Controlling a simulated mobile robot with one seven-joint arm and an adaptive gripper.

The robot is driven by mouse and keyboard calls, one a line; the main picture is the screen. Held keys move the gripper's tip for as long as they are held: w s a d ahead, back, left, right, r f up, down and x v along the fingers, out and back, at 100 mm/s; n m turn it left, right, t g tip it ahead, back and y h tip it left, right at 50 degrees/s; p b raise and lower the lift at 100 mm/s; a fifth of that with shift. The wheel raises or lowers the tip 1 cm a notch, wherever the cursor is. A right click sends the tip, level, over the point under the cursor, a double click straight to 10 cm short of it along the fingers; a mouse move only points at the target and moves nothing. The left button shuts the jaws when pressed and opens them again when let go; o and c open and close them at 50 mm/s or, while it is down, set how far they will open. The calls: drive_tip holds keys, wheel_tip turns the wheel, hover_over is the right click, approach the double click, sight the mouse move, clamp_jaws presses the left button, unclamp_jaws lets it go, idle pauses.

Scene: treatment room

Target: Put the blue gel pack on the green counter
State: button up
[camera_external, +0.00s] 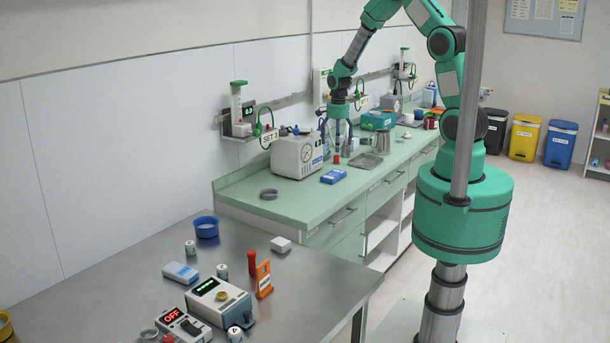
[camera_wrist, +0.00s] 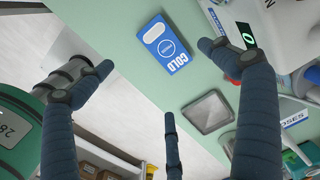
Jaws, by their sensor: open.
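The blue gel pack (camera_external: 333,176), with a white panel and the word COLD, lies flat on the green counter (camera_external: 300,205) near its front edge. It also shows in the wrist view (camera_wrist: 166,46), at the top middle, apart from my fingers. My gripper (camera_external: 337,150) points down over the counter, behind the pack in the outside view. Its three dark fingers (camera_wrist: 158,75) are spread open with nothing between them.
A white device (camera_external: 297,157) stands left of the pack. A metal tray (camera_external: 366,161) and a steel jug (camera_external: 383,142) stand to its right. The counter's near end is bare except for a grey ring (camera_external: 268,194). A steel table (camera_external: 110,265) in front holds several small items.

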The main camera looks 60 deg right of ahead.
drive_tip(key=s+a+r+n+t, duration=0.1)
drive_tip(key=s+a+r+n, duration=0.2)
drive_tip(key=r, duration=0.5)
drive_tip(key=s+a+r+n+t, duration=0.1)
drive_tip(key=s+a+r+n, duration=0.15)
drive_tip(key=r, duration=0.55)
drive_tip(key=s+a+r+n, duration=0.2)
drive_tip(key=s+a+r, duration=0.1)
drive_tip(key=r, duration=0.5)
drive_tip(key=s+a+r+n+t, duration=0.1)
drive_tip(key=s+a+r+n, duration=0.1)
drive_tip(key=s, duration=0.5)
drive_tip(key=s+a+r+n+t, duration=0.1)
drive_tip(key=s+a+r+n, duration=0.2)
drive_tip(key=s+r, duration=0.3)
drive_tip(key=s+a+r+n+t, duration=0.1)
drive_tip(key=s+a+r+n, duration=0.2)
drive_tip(key=s, duration=0.5)
drive_tip(key=shift+s+r+n, duration=0.15)
drive_tip(key=shift+r+n, duration=0.55)
drive_tip(key=shift+n, duration=0.25)
wheel_tip(320, 180, down, 12)
drive_tip(key=b, duration=1.1)
drive_tip(key=shift+r+b, duration=0.2)
drive_tip(key=shift+b, duration=0.1)
